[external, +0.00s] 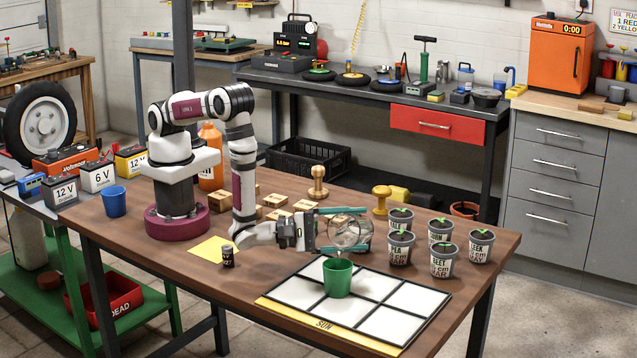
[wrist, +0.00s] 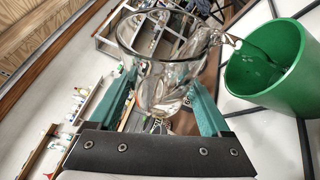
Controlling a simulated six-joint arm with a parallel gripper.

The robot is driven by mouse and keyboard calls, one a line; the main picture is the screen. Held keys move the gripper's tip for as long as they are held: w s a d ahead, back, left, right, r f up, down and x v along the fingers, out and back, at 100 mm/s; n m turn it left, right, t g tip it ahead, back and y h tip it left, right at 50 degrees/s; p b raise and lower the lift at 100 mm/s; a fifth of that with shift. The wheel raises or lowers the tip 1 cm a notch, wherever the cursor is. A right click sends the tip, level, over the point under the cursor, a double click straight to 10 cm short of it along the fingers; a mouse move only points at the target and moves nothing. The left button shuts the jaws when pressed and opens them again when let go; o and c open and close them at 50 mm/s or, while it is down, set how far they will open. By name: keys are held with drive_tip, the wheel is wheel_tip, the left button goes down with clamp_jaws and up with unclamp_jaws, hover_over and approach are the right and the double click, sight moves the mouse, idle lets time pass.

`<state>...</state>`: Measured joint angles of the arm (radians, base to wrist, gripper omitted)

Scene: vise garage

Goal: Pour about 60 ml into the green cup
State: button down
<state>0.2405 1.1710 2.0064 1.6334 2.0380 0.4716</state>
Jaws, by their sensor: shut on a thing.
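The green cup (external: 337,279) stands upright on the white grid board (external: 397,329). My gripper (external: 343,228) is shut on a clear glass jug (external: 350,236), held tilted on its side above the cup. In the wrist view the jug (wrist: 160,62) sits between my teal fingers, and its lip is beside the green cup (wrist: 290,70). A thin clear stream (wrist: 232,41) runs from the lip toward the cup. Some clear liquid shows inside the jug, and liquid seems to show inside the cup. The exact amount in either cannot be read.
Several seedling pots (external: 400,247) stand right of the jug. A blue cup (external: 114,201) is at the table's left.

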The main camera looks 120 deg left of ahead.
drive_tip(key=shift+r+m, duration=0.15)
drive_tip(key=shift+m, duration=0.25)
drive_tip(key=shift+a+f+n+g, duration=0.2)
drive_tip(key=shift+f+n+g, duration=0.2)
drive_tip(key=shift+n, duration=0.5)
drive_tip(key=shift+r+n+g+h, duration=0.15)
drive_tip(key=shift+r+n+h, duration=0.05)
drive_tip(key=shift+n, duration=0.35)
drive_tip(key=shift+r+n+g+h, duration=0.15)
drive_tip(key=shift+n+h, duration=0.05)
drive_tip(key=shift+n, duration=0.35)
drive_tip(key=shift+f+n+g+h, duration=0.2)
drive_tip(key=shift+n+g+h, duration=0.15)
drive_tip(key=shift+n, duration=0.45)
drive_tip(key=shift+a+f+n+h, duration=0.25)
drive_tip(key=shift+f+n+h, duration=0.1)
drive_tip(key=shift+f+n, duration=0.3)
drive_tip(key=shift+p, duration=0.3)
